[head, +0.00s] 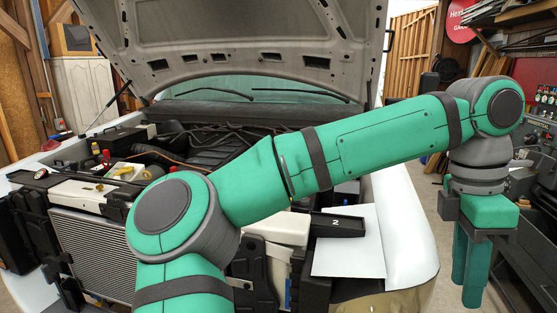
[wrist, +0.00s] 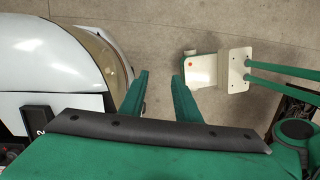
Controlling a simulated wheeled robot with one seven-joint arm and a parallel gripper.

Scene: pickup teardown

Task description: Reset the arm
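My green arm stretches across the head view from the lower left to the right. My gripper (head: 470,268) hangs at the far right, pointing down, beside the truck's front fender and clear of it. In the wrist view my gripper (wrist: 161,76) shows two green fingers standing apart, with only bare floor between them. It holds nothing and touches nothing that I can see.
A pickup truck stands with its hood (head: 240,35) raised over the engine bay. A black tray marked 2 (head: 337,226) lies by a white sheet (head: 350,256) on the fender. A cream piece with green bars (wrist: 200,70) is right of the fingers. A cluttered workbench (head: 540,165) stands right.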

